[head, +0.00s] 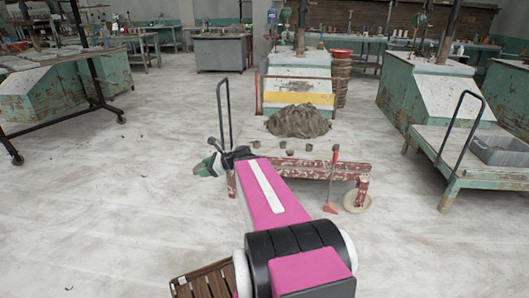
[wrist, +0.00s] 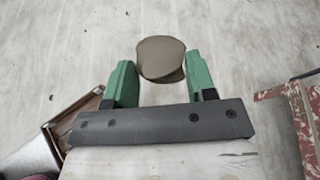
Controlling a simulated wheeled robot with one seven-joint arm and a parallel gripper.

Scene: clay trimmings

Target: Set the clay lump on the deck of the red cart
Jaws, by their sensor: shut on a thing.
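My gripper (wrist: 160,78) has green fingers and is shut on a rounded grey-brown clay lump (wrist: 160,58), holding it over the pale floor. In the head view my gripper (head: 208,166) is off the left front corner of a low platform with a chipped red frame (head: 310,168), which looks like the red cart. A tall black handle (head: 225,112) rises at its left end. The lump is not clear in the head view. My arm hides part of the platform's front. The red frame also shows at the right edge of the wrist view (wrist: 270,93), apart from the lump.
A clay heap (head: 298,121) and several small lumps (head: 283,145) lie on the platform's pale top. A red long-handled tool (head: 332,185) leans at its front beside a round pale disc (head: 357,201). A green cart with a grey bin (head: 500,150) stands right. Left floor is open.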

